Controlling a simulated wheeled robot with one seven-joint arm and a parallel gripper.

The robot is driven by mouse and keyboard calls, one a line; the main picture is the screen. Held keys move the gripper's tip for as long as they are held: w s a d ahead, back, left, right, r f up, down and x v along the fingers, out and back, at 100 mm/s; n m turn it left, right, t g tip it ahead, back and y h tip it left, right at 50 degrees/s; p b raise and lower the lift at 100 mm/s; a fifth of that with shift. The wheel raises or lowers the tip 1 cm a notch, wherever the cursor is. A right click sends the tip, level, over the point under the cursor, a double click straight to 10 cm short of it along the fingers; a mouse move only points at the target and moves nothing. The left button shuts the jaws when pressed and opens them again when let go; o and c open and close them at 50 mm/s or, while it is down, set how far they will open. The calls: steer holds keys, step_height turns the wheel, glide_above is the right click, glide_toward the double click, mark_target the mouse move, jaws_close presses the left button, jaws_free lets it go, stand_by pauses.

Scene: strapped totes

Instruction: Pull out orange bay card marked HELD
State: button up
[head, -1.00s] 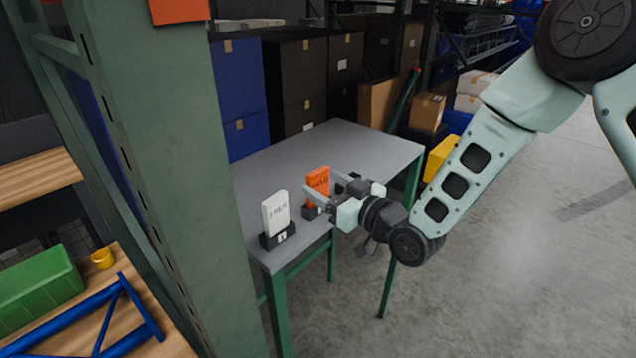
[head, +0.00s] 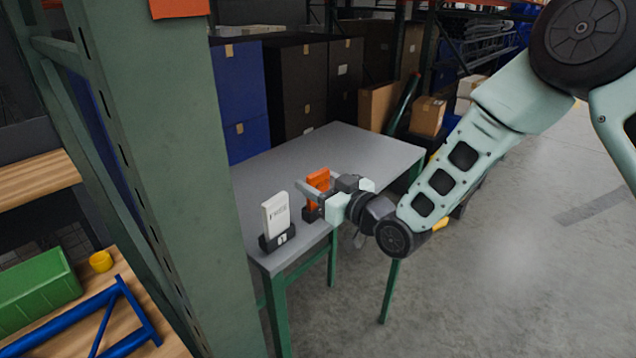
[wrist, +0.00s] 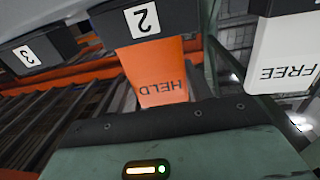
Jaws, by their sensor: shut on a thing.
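The orange card (head: 318,175) marked HELD stands upright in a black holder (head: 311,212) on the grey table. In the wrist view the card (wrist: 158,75) appears upside down, its base in the holder marked 2 (wrist: 140,22). My gripper (head: 316,189) is shut on the orange card, with a finger across its face in the head view. The card's lower part is partly hidden by the gripper there. The fingertips are not clear in the wrist view. A white card (head: 277,214) marked FREE stands in the holder marked 1 (head: 278,240), to the left.
The grey table (head: 350,150) has a clear top behind the cards. A holder marked 3 (wrist: 38,50) shows in the wrist view without a visible card. A green rack post (head: 160,170) stands close on the left. Boxes (head: 305,85) stand behind the table.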

steer(key=shift+r, duration=0.15)
steer(key=shift+r+p, duration=1.15)
steer(key=shift+r, duration=1.2)
steer(key=b+v, duration=0.2)
steer(key=v, duration=0.8)
